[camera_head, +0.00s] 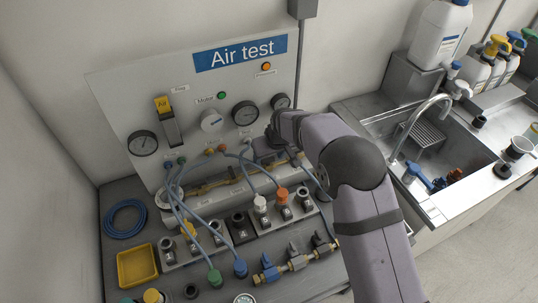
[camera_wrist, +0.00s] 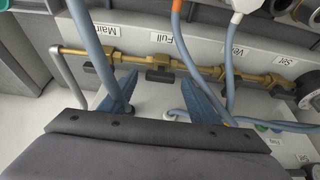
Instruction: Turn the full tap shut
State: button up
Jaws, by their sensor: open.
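In the wrist view, which shows the labels upside down, a brass pipe (camera_wrist: 123,58) runs across the panel under the labels Main, Full, Vent and Set. The full tap's dark handle (camera_wrist: 160,75) sits on this pipe beside the "Full" label (camera_wrist: 164,38). My gripper (camera_wrist: 158,77) has its two blue fingers apart, one on each side of that handle. I cannot tell whether they touch it. In the head view my gripper (camera_head: 268,146) is at the panel, and my arm hides part of the pipe there.
Blue hoses (camera_head: 173,205) loop in front of the panel; one hose (camera_wrist: 88,40) passes close to the left finger in the wrist view. The main tap (camera_wrist: 90,68) is to the left. Sockets, fittings and a yellow tray (camera_head: 137,281) crowd the bench. A sink (camera_head: 450,150) is at right.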

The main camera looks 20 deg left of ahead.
jog(key=c, duration=1.1)
jog(key=shift+o, duration=0.2)
jog(key=shift+f+m, duration=0.1)
jog(key=shift+m, duration=0.4)
jog(key=m+b, duration=0.1)
jog(key=m+t+h+b, duration=0.1)
jog(key=shift+s+a+f+m+b, duration=0.1)
jog(key=shift+a+f+m+b, duration=0.05)
jog(key=shift+m+b, duration=0.2)
jog(key=m+h+b, duration=0.1)
jog(key=m, duration=0.1)
jog(key=m+h+b, duration=0.1)
jog(key=m+b, duration=0.1)
jog(key=shift+a+m, duration=0.2)
jog(key=shift+m, duration=0.15)
jog(key=m, duration=0.1)
jog(key=m+h+p, duration=0.1)
jog(key=m, duration=0.1)
jog(key=shift+a+r+m, duration=0.15)
jog(key=shift+r+m, duration=0.15)
jog(key=shift+m+h+p, duration=0.6)
jog(key=shift+m+p, duration=0.35)
jog(key=shift+m, duration=0.25)
jog(key=shift+a+f+m+p, duration=0.1)
jog(key=shift+f+m+p, duration=0.05)
jog(key=shift+m+p, duration=0.2)
